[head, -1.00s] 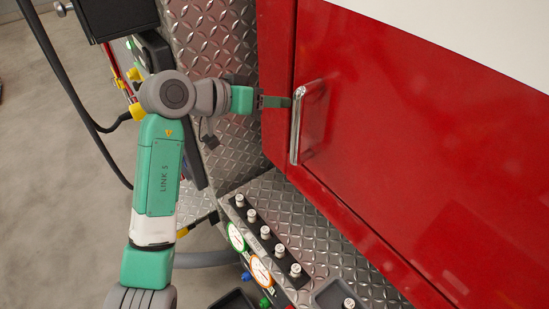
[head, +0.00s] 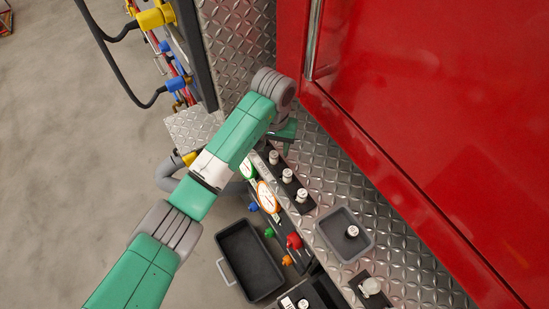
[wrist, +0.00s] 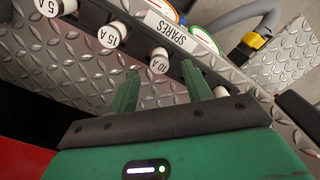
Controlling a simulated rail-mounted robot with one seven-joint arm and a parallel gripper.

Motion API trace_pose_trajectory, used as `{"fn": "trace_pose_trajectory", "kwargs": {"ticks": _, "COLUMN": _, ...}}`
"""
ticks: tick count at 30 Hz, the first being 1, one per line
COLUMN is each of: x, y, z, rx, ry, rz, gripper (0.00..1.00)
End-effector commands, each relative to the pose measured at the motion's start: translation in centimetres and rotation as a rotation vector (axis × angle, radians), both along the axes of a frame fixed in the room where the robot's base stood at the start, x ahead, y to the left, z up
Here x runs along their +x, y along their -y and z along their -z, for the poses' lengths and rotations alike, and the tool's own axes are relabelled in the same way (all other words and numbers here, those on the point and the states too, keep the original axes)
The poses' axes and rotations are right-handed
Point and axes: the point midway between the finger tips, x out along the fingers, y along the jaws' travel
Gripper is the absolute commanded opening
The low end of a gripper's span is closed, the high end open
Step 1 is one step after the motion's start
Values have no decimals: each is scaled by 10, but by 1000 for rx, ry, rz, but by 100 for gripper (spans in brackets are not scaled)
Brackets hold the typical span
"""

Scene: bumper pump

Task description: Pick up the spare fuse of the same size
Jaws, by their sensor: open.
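A dark rack (head: 292,190) of white-capped spare fuses stands on the tread-plate ledge. In the wrist view the caps read 5 A (wrist: 50,7), 15 A (wrist: 112,36) and 10 A (wrist: 159,62), beside a SPARES label (wrist: 166,27). Another fuse (wrist: 221,91) is partly hidden by the right finger. My gripper (wrist: 163,82) is open and empty, its fingertips just short of the 10 A fuse, which shows between them. In the head view my gripper (head: 287,137) is at the rack's far end, partly hidden by my wrist. A single fuse (head: 352,231) lies in a grey tray (head: 328,222); its marking is unreadable.
The red door (head: 420,110) with its metal handle (head: 313,40) rises close to the right of the rack. A black bin (head: 238,235), gauges (head: 267,196) and coloured knobs (head: 293,240) are at the panel's front. A clear-topped part (head: 371,286) sits near right.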

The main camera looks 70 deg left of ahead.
Motion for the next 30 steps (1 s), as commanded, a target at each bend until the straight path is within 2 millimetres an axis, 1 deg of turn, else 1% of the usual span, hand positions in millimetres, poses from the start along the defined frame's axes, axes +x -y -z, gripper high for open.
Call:
{"fn": "trace_pose_trajectory", "kwargs": {"ticks": 1, "x": -1, "y": 0, "z": 14, "rx": -1, "ry": -2, "rz": -1, "gripper": 49}}
{"fn": "trace_pose_trajectory", "kwargs": {"ticks": 3, "x": -1, "y": 0, "z": 26, "rx": 0, "ry": -1, "rz": -1, "gripper": 49}}
{"fn": "trace_pose_trajectory", "kwargs": {"ticks": 5, "x": -1, "y": 0, "z": 33, "rx": -1, "ry": -1, "rz": 0, "gripper": 49}}
{"fn": "trace_pose_trajectory", "kwargs": {"ticks": 8, "x": 0, "y": 0, "z": 37, "rx": -1, "ry": 2, "rz": 0, "gripper": 49}}
{"fn": "trace_pose_trajectory", "kwargs": {"ticks": 13, "x": 0, "y": 0, "z": 37, "rx": 0, "ry": 2, "rz": 1, "gripper": 49}}
{"fn": "trace_pose_trajectory", "kwargs": {"ticks": 14, "x": 0, "y": 0, "z": 37, "rx": 0, "ry": 2, "rz": 1, "gripper": 47}}
{"fn": "trace_pose_trajectory", "kwargs": {"ticks": 15, "x": 0, "y": 0, "z": 37, "rx": 0, "ry": 2, "rz": 1, "gripper": 39}}
{"fn": "trace_pose_trajectory", "kwargs": {"ticks": 17, "x": 0, "y": 0, "z": 37, "rx": 0, "ry": 2, "rz": 1, "gripper": 28}}
{"fn": "trace_pose_trajectory", "kwargs": {"ticks": 18, "x": 0, "y": 0, "z": 37, "rx": 0, "ry": 2, "rz": 1, "gripper": 20}}
{"fn": "trace_pose_trajectory", "kwargs": {"ticks": 21, "x": 0, "y": 0, "z": 37, "rx": 0, "ry": 2, "rz": 1, "gripper": 1}}
{"fn": "trace_pose_trajectory", "kwargs": {"ticks": 30, "x": 0, "y": 0, "z": 34, "rx": 0, "ry": 2, "rz": 1, "gripper": 1}}
